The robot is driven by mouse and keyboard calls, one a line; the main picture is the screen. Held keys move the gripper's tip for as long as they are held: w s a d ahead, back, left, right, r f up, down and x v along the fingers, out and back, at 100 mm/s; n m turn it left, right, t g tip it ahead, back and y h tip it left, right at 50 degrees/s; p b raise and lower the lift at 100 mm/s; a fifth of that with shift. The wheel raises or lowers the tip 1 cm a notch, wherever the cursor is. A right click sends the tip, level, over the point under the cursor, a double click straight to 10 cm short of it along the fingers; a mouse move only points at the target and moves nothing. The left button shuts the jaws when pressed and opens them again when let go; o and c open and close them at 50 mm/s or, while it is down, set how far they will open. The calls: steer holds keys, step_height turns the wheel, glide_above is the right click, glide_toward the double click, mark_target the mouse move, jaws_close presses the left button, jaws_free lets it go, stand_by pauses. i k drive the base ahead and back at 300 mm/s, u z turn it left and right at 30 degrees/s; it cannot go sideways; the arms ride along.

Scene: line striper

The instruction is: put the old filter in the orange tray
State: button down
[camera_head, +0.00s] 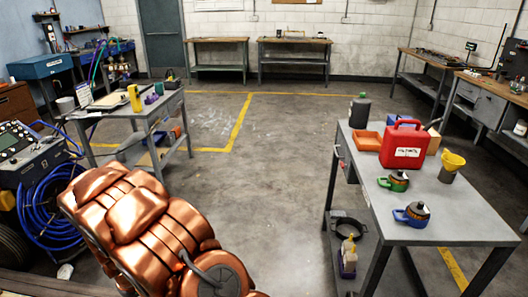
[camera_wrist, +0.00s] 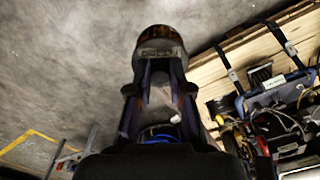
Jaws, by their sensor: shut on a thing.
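My gripper (camera_wrist: 159,72) shows in the wrist view, with its two fingers closed on a dark, round, grimy filter (camera_wrist: 160,46) with a paler band. The filter is at the fingertips with concrete floor behind it. In the head view my copper-coloured arm fills the lower left, and neither the gripper nor the filter can be made out. The orange tray (camera_head: 367,141) stands on the grey table (camera_head: 449,202) at the right, left of a red jug (camera_head: 403,145). I cannot see anything in the tray.
On the right table are a dark bottle (camera_head: 360,110), a yellow funnel (camera_head: 453,162), a green-and-orange item (camera_head: 393,181) and a blue-and-orange item (camera_head: 411,214). A cluttered cart (camera_head: 134,110) and a machine with blue hose (camera_head: 48,205) stand left. Floor between them is clear.

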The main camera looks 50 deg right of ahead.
mark_target(368, 141)
steer(key=z, duration=0.55)
steer(key=i, duration=0.6)
steer(key=z, duration=1.25)
steer(key=i, duration=1.3)
steer(key=z, duration=0.6)
